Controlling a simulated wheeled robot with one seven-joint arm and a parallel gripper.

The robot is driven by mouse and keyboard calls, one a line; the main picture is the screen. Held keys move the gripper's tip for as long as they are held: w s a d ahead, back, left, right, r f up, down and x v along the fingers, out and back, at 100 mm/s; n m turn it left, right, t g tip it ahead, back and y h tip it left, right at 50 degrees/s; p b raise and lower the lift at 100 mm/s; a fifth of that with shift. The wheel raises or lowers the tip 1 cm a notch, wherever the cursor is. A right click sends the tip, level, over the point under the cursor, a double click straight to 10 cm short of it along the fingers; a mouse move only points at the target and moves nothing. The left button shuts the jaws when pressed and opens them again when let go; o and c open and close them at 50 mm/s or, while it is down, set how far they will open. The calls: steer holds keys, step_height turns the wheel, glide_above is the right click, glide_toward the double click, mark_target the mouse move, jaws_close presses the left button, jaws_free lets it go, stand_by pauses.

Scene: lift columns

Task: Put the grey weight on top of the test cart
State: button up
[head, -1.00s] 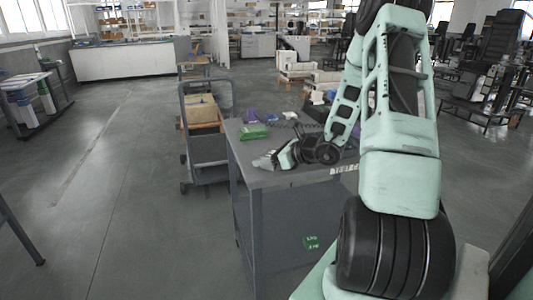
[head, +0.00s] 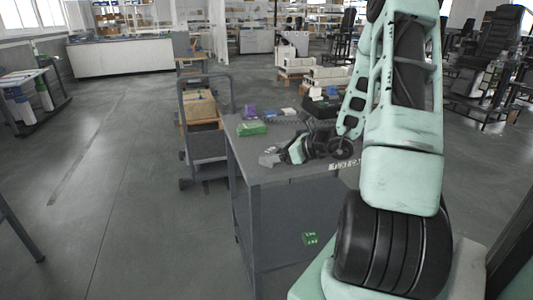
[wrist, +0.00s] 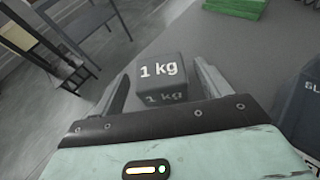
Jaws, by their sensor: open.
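The grey weight (wrist: 163,72) is a small cube marked "1 kg" in the wrist view. It sits at the edge of a grey worktop (wrist: 240,45), between the two fingers of my gripper (wrist: 161,78). The fingers are open, one on each side of it, and I see no clear grip. In the head view my gripper (head: 270,158) is low over the near left part of the grey table (head: 290,178); the weight cannot be made out there. A grey push cart (head: 205,150) with a tall handle stands behind the table's left side; I cannot tell whether it is the test cart.
A green block (head: 252,128), a purple block (head: 249,110) and dark items lie farther back on the table. A cardboard box (head: 199,107) is by the push cart. A dark lettered box (wrist: 303,110) is right of my gripper.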

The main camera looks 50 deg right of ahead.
steer(key=v, duration=0.8)
steer(key=w+a+r+n+g+y, duration=0.15)
steer(key=a+n+g+y, duration=0.7)
steer(key=a+n, duration=1.2)
steer(key=s+a+n+g+h, duration=0.1)
steer(key=s+a+n+h, duration=0.2)
steer(key=s+a+n, duration=0.2)
steer(key=s+a+n+g+h, duration=0.2)
steer(key=s+a+n+h, duration=0.2)
steer(key=a+n, duration=0.4)
steer(key=s+a+r+n+g+h, duration=0.1)
steer(key=s+a+n+h, duration=0.3)
steer(key=a, duration=0.7)
steer(key=shift+s+n, duration=1.05)
steer(key=shift+n, duration=0.8)
steer(key=shift+r+g+p, duration=0.15)
steer(key=shift+g+p, duration=0.1)
steer(key=shift+p, duration=0.05)
